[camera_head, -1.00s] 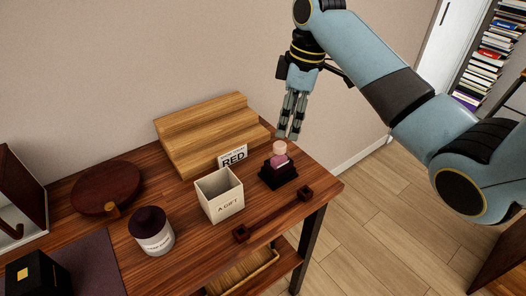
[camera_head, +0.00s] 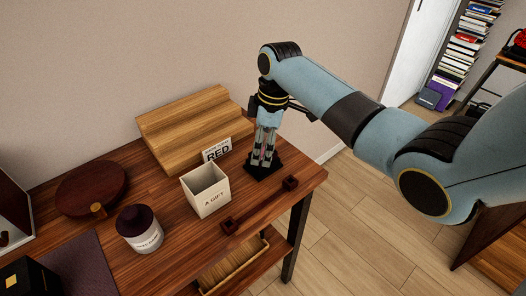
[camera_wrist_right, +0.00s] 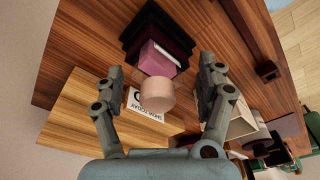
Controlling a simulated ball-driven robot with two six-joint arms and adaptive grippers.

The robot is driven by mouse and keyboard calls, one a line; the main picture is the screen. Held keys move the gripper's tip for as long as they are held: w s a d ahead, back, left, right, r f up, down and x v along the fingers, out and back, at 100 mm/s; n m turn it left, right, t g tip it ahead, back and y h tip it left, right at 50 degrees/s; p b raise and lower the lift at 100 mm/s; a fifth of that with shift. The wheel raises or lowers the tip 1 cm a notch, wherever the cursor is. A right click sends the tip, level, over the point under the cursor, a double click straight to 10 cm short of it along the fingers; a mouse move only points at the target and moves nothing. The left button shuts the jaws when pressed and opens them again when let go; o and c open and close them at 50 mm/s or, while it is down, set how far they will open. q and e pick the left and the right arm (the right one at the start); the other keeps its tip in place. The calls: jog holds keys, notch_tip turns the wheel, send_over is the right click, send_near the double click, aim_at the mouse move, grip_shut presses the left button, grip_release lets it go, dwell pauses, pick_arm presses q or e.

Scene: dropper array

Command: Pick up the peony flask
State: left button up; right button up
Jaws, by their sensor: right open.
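The peony flask is most likely the small pink bottle (camera_wrist_right: 160,58) with a round peach stopper (camera_wrist_right: 154,94). It stands on a black stepped base (camera_head: 263,171) near the table's right end. In the right wrist view it lies between the two fingers of my right gripper (camera_wrist_right: 161,70), with a gap on each side. In the head view my right gripper (camera_head: 262,160) points down over the base, and its fingers hide most of the flask. The gripper is open. My left gripper is not in view.
A dark bar with square ends (camera_head: 262,205) lies in front. A dark-lidded jar (camera_head: 140,230) is further left.

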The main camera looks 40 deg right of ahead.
jog(key=c, duration=1.3)
jog(key=shift+r, duration=0.1)
